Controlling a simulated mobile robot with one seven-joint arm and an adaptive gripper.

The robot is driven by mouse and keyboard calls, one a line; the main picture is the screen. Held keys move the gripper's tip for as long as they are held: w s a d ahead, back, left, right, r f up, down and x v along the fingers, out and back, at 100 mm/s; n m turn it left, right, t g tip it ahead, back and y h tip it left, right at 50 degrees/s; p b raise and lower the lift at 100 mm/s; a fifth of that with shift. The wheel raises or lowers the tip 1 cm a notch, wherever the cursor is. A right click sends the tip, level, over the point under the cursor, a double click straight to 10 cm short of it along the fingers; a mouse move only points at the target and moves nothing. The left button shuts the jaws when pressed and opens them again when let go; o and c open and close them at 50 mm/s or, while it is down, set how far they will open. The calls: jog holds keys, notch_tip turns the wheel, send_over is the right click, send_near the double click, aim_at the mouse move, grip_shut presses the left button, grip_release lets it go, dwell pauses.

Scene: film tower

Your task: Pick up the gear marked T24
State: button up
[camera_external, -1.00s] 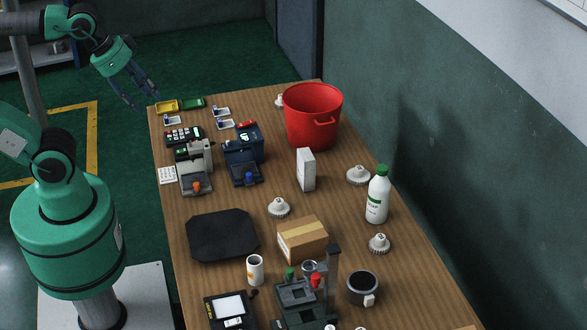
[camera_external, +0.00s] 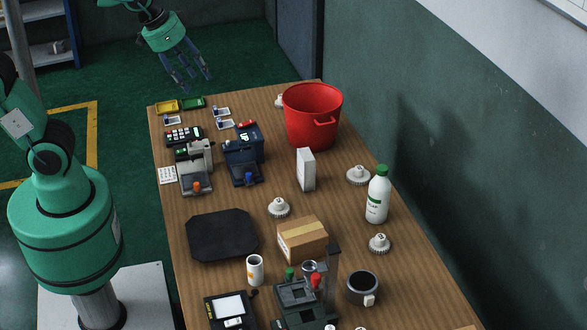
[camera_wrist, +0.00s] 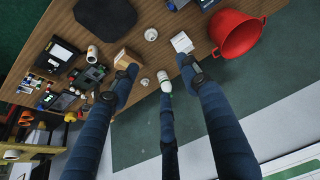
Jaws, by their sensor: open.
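Several white gears lie on the wooden table (camera_external: 330,220). One gear (camera_external: 279,207) is near the table's middle, one (camera_external: 358,175) is left of the white bottle (camera_external: 377,194), and one (camera_external: 379,243) is below the bottle. A gear (camera_wrist: 151,34) also shows in the wrist view. My gripper (camera_external: 198,87) is open and empty, above the table's far left end, away from the gears. Its fingers spread across the wrist view (camera_wrist: 160,75).
A cardboard box (camera_external: 302,240), white box (camera_external: 306,169), dark mug (camera_external: 363,288) and white cup (camera_external: 255,269) stand around the gears. A black tray (camera_external: 222,236) and two small machines are on the left. A green wall borders the right side.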

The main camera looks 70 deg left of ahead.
aim_at(380, 242)
jog(key=w+d+f+n+p, duration=0.15)
jog(key=w+d, duration=0.25)
jog(key=w, duration=0.5)
jog(key=w+d+f+g+p, duration=0.15)
jog(key=w+d, duration=0.25)
jog(key=w, duration=0.5)
jog(key=w+d+f+t+p, duration=0.1)
jog(key=w+d+f+p, duration=0.2)
jog(key=w, duration=0.6)
jog(key=w+d+f+p, duration=0.1)
jog(key=w+d+f, duration=0.3)
jog(key=d+f, duration=0.2)
jog(key=w+d+f+n+g+p, duration=0.1)
jog(key=w+d+f, duration=0.4)
jog(key=f, duration=0.5)
jog(key=w+d+f+y+p, duration=0.1)
jog(key=w+d+f+p, duration=0.1)
jog(key=w+d+f, duration=0.3)
jog(key=d+f, duration=0.3)
jog(key=f, duration=0.1)
jog(key=shift+w+n, duration=0.2)
jog(key=shift+n, duration=0.15)
jog(key=shift+f+g, duration=0.1)
jog(key=shift+g, duration=0.15)
